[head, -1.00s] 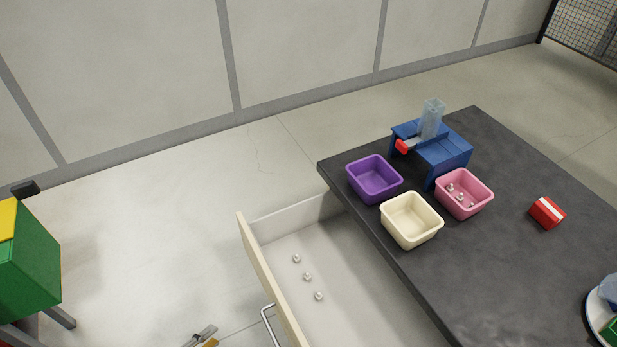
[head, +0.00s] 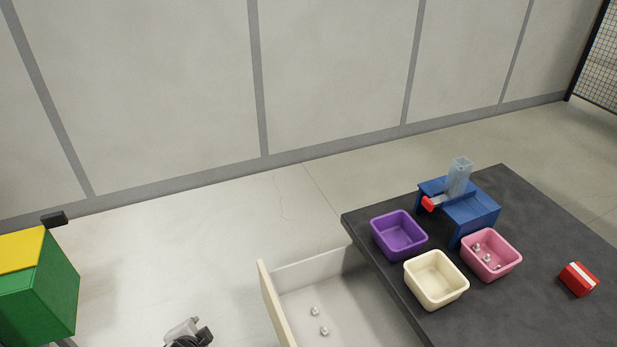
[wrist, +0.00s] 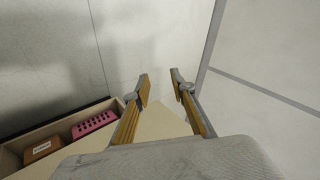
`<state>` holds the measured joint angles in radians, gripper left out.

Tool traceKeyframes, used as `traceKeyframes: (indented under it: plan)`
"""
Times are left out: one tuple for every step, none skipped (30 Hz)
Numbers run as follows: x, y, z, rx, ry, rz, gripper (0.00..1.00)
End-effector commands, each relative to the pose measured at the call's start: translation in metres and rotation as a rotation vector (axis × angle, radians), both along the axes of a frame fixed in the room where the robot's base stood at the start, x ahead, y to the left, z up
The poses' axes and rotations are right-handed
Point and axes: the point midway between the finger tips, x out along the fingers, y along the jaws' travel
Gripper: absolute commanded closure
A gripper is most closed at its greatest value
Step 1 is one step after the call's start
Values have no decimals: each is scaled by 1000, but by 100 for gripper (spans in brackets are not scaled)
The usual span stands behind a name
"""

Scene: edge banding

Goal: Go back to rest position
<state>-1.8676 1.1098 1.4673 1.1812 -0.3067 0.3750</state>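My gripper (wrist: 162,90) is open and empty in the wrist view, its two yellow-and-grey fingers apart with bare floor and wall beyond them. In the head view a grey and black part of my arm (head: 187,333) shows at the bottom edge, left of the open drawer (head: 320,270). The fingertips are not visible in the head view. Nothing is between the fingers or touching them.
The dark table (head: 520,225) holds a purple bin (head: 399,250), a cream bin (head: 436,298), a pink bin (head: 491,268) with small metal parts, a blue fixture (head: 470,213) and a red block (head: 578,279). A green box (head: 50,300) stands left. Another open drawer (wrist: 60,126) shows in the wrist view.

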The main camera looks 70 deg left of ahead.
Motion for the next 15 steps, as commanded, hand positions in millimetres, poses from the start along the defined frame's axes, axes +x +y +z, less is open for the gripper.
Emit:
traceKeyframes:
  plan:
    - [11, 0, 12, -9, 0, 25, 76]
    - [16, -1, 17, -18, 1, 42, 76]
    - [22, -2, 25, -28, 2, 67, 76]
    - [27, -4, 30, -36, 0, 84, 76]
    - [33, -5, 36, -42, 0, 101, 76]
    - [40, -8, 43, -53, -1, 123, 76]
    - [46, -10, 48, -60, -1, 140, 76]
    - [52, -12, 54, -68, -3, 155, 76]
    - [60, -16, 61, -78, -5, 176, 76]
    - [66, -18, 66, -84, -5, 189, 76]
    - [72, -22, 71, -93, -7, 205, 76]
    - [80, -26, 79, -101, -10, 224, 76]
    - [86, -30, 84, -109, -11, 237, 76]
    - [93, -34, 89, -116, -12, 250, 76]
    - [102, -39, 96, -125, -14, 266, 76]
